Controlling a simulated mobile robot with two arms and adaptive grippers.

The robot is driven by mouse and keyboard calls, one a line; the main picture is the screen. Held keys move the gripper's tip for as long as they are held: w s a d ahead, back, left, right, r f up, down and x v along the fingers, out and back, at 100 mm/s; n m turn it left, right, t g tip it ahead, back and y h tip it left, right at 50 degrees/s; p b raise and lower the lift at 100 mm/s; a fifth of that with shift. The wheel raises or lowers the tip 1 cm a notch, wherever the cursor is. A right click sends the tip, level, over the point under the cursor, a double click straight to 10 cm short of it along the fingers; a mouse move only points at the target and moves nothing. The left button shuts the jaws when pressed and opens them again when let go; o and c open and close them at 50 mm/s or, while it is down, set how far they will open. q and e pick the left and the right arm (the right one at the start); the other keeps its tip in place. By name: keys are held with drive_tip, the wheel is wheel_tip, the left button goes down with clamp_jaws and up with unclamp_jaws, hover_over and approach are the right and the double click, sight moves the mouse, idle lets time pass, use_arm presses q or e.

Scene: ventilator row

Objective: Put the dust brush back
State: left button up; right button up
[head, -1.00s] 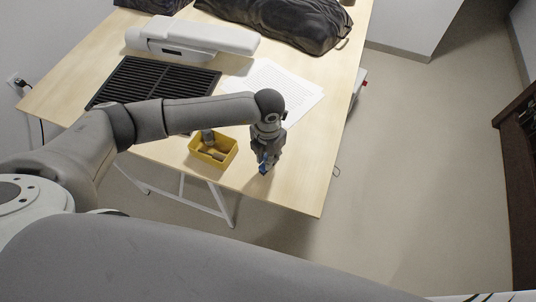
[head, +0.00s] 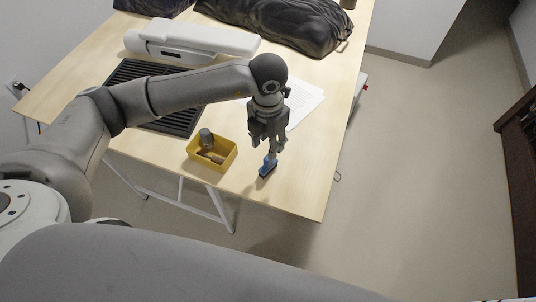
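The dust brush (head: 268,167), small with a blue upper part and a dark base, stands on the table near its front edge, right of the yellow bin. My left gripper (head: 271,148) points down just above the brush. Its fingers look spread apart, with the brush's top at or just below the fingertips. The brush appears to rest on the table, not held. My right gripper is not in view.
A yellow bin (head: 225,166) holding a grey cylinder and a small dark item sits left of the brush. Behind are a black slatted panel (head: 128,70), papers (head: 305,100), a white device (head: 215,40) and a dark bag (head: 290,22). The wooden table (head: 305,175) is clear at the front right.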

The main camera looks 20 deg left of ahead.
use_arm(q)
drive_tip(key=shift+r+b, duration=0.35)
drive_tip(key=shift+r, duration=1.55)
